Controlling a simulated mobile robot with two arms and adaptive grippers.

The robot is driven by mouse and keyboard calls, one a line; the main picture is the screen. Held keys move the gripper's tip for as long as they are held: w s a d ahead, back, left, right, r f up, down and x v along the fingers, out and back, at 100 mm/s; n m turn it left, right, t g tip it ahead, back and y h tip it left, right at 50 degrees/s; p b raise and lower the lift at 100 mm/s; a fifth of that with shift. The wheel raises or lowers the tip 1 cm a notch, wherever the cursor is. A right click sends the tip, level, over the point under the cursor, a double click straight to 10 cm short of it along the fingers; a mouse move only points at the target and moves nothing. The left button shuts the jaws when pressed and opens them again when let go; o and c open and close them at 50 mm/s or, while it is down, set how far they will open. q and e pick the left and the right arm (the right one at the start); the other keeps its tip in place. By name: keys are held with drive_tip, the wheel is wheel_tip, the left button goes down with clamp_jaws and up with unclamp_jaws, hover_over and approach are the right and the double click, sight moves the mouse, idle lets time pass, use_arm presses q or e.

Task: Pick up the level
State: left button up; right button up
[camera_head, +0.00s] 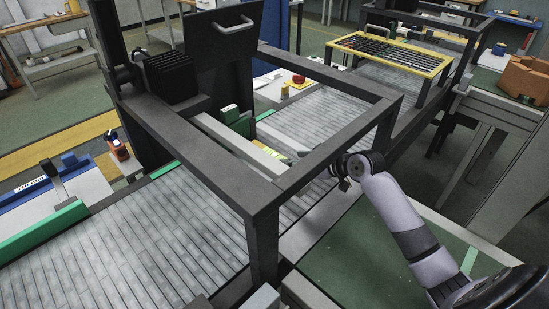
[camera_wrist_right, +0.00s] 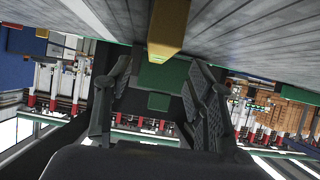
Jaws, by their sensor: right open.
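A yellow bar-shaped thing, which looks like the level (camera_wrist_right: 168,30), shows in the right wrist view at the top centre, against the grey slats. Its near end reaches towards the gap between my right gripper's fingers. My right gripper (camera_wrist_right: 158,85) is open, with one dark finger on each side of the gap and nothing held. In the head view my right gripper is mostly hidden behind the dark frame beam, over the slatted conveyor; my right wrist (camera_head: 358,165) shows beside the beam. The level cannot be made out clearly in the head view. My left gripper is not in view.
A dark rectangular frame (camera_head: 330,78) stands over the slatted grey conveyor (camera_head: 130,245), close to my right arm. A yellow-edged rack (camera_head: 393,50) stands further back. An orange-brown case (camera_head: 522,80) is at the far right. Green floor (camera_head: 365,265) shows below my arm.

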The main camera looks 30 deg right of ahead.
sight(279, 157)
drive_tip(key=x, duration=0.3)
drive_tip(key=shift+w, duration=0.2)
drive_tip(key=p+x, duration=0.1)
drive_tip(key=x, duration=0.3)
drive_tip(key=shift+w+a, duration=0.1)
drive_tip(key=shift+w, duration=0.15)
drive_tip(key=shift+w+f, duration=0.1)
drive_tip(key=shift+w, duration=0.05)
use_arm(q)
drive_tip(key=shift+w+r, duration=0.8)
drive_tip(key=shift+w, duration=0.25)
use_arm(e)
drive_tip(key=shift+c, duration=0.4)
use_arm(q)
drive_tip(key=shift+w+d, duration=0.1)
use_arm(e)
clamp_jaws()
